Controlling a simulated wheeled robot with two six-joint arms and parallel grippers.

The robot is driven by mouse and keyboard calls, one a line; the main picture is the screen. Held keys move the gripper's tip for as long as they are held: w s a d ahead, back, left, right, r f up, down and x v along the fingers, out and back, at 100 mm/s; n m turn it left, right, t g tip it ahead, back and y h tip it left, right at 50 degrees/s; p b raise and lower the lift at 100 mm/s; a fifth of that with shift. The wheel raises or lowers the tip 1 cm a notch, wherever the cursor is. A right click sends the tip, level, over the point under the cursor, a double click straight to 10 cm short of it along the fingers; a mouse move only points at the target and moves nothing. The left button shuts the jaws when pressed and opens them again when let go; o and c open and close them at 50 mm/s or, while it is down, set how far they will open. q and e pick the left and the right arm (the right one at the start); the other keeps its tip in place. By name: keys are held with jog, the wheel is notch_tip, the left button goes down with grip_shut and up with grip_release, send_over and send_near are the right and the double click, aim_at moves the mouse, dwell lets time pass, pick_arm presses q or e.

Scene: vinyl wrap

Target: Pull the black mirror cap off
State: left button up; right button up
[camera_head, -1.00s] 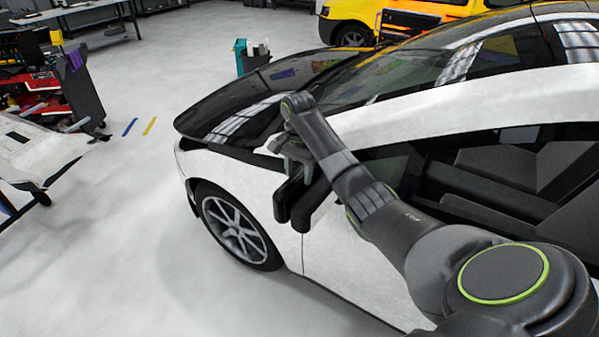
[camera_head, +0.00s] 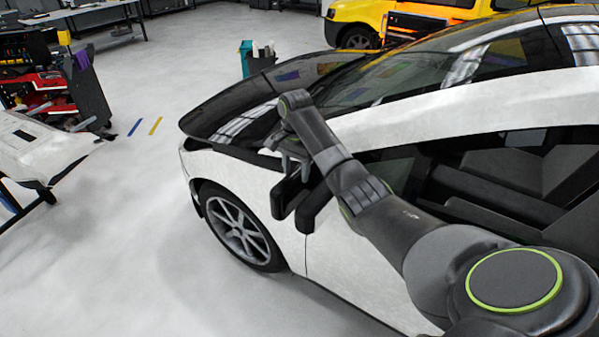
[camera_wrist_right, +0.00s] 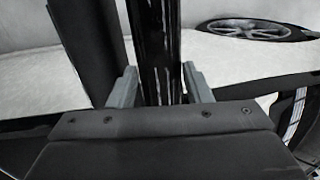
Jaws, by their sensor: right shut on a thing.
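The black mirror cap (camera_head: 284,197) is a dark upright piece beside the white car's front door, hanging below my right gripper (camera_head: 288,162). In the wrist view the glossy black cap (camera_wrist_right: 157,45) stands between the two grey fingers of my right gripper (camera_wrist_right: 160,90), which is shut on it. The dark mirror housing (camera_head: 316,207) is just right of the cap. In the wrist view the housing (camera_wrist_right: 88,45) is left of the cap, with a pale gap between them. My left gripper is not in view.
The white car (camera_head: 350,265) fills the right side, its front wheel (camera_head: 236,228) left of the cap. A loose white panel on a stand (camera_head: 35,150) and a tool cart (camera_head: 88,90) are at the left. The floor (camera_head: 130,240) between is clear.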

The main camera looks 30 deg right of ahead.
jog(key=w+b, duration=0.1)
jog(key=w+a+b, duration=0.1)
jog(key=w, duration=0.1)
jog(key=w+a+b, duration=0.1)
jog(key=w, duration=0.1)
jog(key=shift+b, duration=0.4)
jog(key=shift+r, duration=0.15)
dwell(0.4)
notch_tip(320, 180, up, 13)
jog(key=p, duration=0.4)
notch_tip(320, 180, down, 24)
jog(key=b, duration=1.4)
jog(key=shift+r, duration=0.25)
